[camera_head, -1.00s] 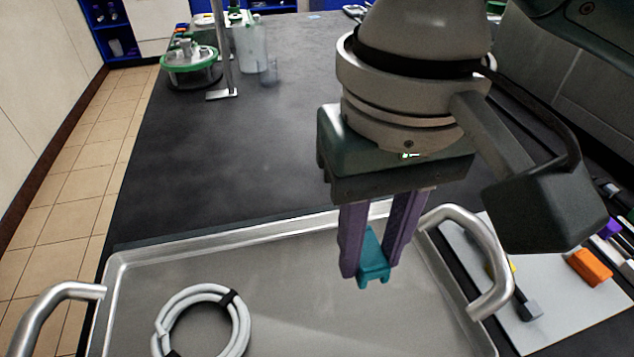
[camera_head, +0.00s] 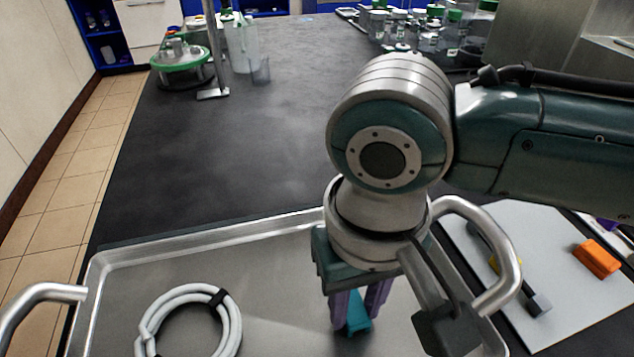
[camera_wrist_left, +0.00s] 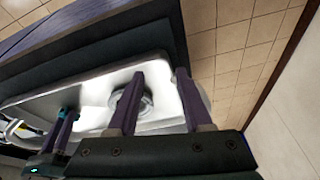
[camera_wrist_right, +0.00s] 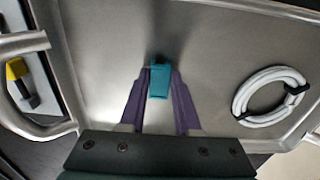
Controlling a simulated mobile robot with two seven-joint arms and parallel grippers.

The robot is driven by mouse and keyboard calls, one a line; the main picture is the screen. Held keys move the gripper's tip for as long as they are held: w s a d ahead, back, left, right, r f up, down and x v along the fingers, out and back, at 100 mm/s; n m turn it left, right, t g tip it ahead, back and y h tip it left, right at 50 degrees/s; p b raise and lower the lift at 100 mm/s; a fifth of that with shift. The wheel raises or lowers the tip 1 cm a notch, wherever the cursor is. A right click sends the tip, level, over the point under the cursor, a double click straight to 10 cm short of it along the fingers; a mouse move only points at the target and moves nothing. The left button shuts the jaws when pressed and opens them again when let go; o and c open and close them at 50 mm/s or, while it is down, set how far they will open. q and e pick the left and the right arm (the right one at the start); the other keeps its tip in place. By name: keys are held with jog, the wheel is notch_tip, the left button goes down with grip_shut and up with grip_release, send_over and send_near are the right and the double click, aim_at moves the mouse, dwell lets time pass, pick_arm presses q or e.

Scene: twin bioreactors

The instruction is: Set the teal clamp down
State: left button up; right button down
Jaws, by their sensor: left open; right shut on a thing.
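The teal clamp (camera_head: 358,313) is between the purple fingers of my right gripper (camera_head: 357,312), low over the right part of the metal tray (camera_head: 270,240). In the right wrist view the teal clamp (camera_wrist_right: 159,80) sits at the fingertips of my right gripper (camera_wrist_right: 158,85), which is shut on it. I cannot tell whether the clamp touches the tray floor. My left gripper (camera_wrist_left: 157,85) shows in the left wrist view, open and empty, with the tray beyond its fingers. It is not in the head view.
A coiled white hose (camera_head: 232,322) with black ties lies in the tray, left of the clamp. The tray has raised handles (camera_head: 505,255) at both sides. A white board (camera_head: 560,250) with an orange block (camera_head: 597,258) and a dark tool lies to the right. The tray floor between hose and clamp is clear.

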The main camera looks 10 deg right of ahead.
aim_at(354, 311)
jog(key=shift+f, duration=0.15)
pick_arm(q)
jog(key=shift+d, duration=0.1)
pick_arm(e)
jog(key=c, duration=0.6)
grip_release()
notch_tip(354, 311, up, 11)
jog(key=p, duration=0.3)
jog(key=shift+s+a+n+t+y, duration=0.9)
jog(key=shift+s+a+y, duration=0.95)
jog(key=shift+s, duration=0.55)
pick_arm(q)
notch_tip(354, 311, up, 3)
pick_arm(e)
jog(key=s+d+f+h, duration=0.1)
jog(key=s+d, duration=0.1)
jog(key=d, duration=0.2)
jog(key=s+d+t+h, duration=0.1)
jog(key=s+d, duration=0.1)
jog(key=d, duration=0.2)
jog(key=s+d+f+h, duration=0.1)
jog(key=s+d, duration=0.1)
jog(key=d, duration=0.3)
jog(key=shift+s+f+t+h, duration=0.15)
jog(key=shift+f+t+h, duration=0.15)
jog(key=shift+t, duration=0.1)
